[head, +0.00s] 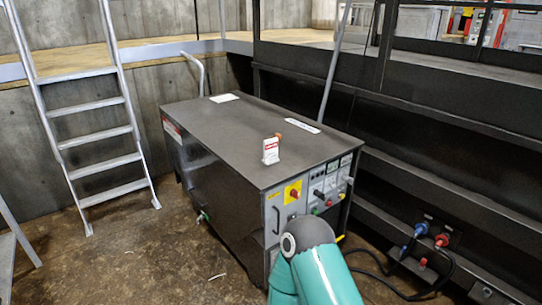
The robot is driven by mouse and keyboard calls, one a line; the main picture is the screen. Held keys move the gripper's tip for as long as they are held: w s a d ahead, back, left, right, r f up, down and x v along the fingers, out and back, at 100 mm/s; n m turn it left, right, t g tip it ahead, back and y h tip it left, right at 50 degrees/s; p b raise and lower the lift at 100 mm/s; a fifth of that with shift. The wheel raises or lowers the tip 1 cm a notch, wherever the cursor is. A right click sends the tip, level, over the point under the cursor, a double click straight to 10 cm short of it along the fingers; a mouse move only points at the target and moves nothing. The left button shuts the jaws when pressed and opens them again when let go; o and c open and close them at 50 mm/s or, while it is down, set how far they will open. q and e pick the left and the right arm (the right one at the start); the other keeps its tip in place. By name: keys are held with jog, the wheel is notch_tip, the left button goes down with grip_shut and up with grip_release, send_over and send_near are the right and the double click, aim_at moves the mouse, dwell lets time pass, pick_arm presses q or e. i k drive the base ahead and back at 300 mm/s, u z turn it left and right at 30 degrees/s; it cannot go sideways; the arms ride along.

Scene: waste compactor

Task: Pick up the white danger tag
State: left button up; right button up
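The white danger tag (270,151) with a red band near its top stands upright on the top of a dark grey machine cabinet (215,125), near its front edge. A small orange part shows just behind the tag's upper right corner. A teal arm link of mine with a grey joint cap rises from the bottom of the head view, in front of the cabinet's control panel. Neither of my grippers is in view, and nothing touches the tag.
Two flat white labels (223,98) (303,126) lie on the cabinet top. The front panel has a red knob on yellow (293,191). A metal ladder (100,115) stands left. Dark steel structure (440,170) with plugs and cables borders the right. The floor at left is mostly clear.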

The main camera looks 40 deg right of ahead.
aim_at(270, 146)
jog(key=u, duration=0.05)
jog(key=k, duration=0.4)
jog(key=z, duration=0.6)
jog(key=i, duration=1.7)
jog(key=z, duration=0.2)
